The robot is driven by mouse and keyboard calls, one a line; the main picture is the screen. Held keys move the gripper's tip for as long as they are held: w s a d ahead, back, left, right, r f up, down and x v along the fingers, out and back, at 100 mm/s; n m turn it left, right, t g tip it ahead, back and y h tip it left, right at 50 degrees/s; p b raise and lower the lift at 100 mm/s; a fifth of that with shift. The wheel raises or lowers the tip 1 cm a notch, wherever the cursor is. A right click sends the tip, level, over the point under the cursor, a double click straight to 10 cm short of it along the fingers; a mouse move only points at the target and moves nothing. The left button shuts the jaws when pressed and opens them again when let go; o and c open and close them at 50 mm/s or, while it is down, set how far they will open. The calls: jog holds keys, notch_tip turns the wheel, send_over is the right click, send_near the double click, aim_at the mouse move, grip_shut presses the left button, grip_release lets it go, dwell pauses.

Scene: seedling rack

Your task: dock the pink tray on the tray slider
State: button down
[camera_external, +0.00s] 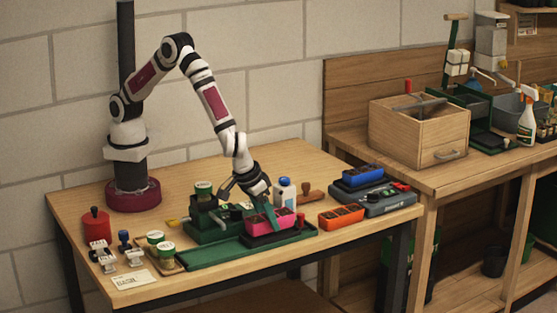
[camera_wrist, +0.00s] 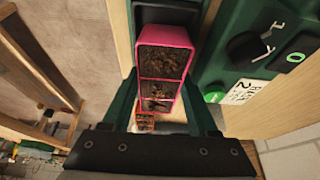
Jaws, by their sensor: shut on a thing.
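The pink tray (camera_external: 284,222), with dark soil in its compartments, is at the right end of the green tray slider (camera_external: 215,251), over its black carriage (camera_external: 282,238). I cannot tell whether it rests on the carriage or hangs just above. My gripper (camera_external: 268,215) comes down on it from above and is shut on it. In the wrist view the pink tray (camera_wrist: 188,72) shows between the two green fingers, and a black part (camera_wrist: 170,14) lies beyond its far end. The fingers hide part of the tray's sides.
A green machine (camera_external: 205,236) with a dial stands behind the slider. A white bottle with a blue cap (camera_external: 284,190) stands close behind the tray. An orange tray (camera_external: 341,217) lies to the right; a blue tray (camera_external: 363,176) sits on a grey device (camera_external: 388,201). Jars (camera_external: 165,250) stand left.

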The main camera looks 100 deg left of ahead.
jog(key=shift+f, duration=0.65)
jog(key=shift+c, duration=2.2)
grip_release()
jog(key=shift+v, duration=5.5)
jog(key=s+a+r+m+g, duration=0.1)
jog(key=s+a+r+m, duration=0.1)
jog(key=s+a+r, duration=0.3)
jog(key=s+a+r+m+g, duration=0.1)
jog(key=s+a+r+m, duration=0.2)
jog(key=a, duration=0.4)
jog(key=s+a+m, duration=0.4)
jog(key=s, duration=0.6)
jog(key=s+a+r+m+g+h, duration=0.1)
jog(key=s+a+m, duration=0.3)
jog(key=s, duration=0.5)
jog(key=shift+s+m, duration=0.4)
jog(key=shift+m, duration=0.4)
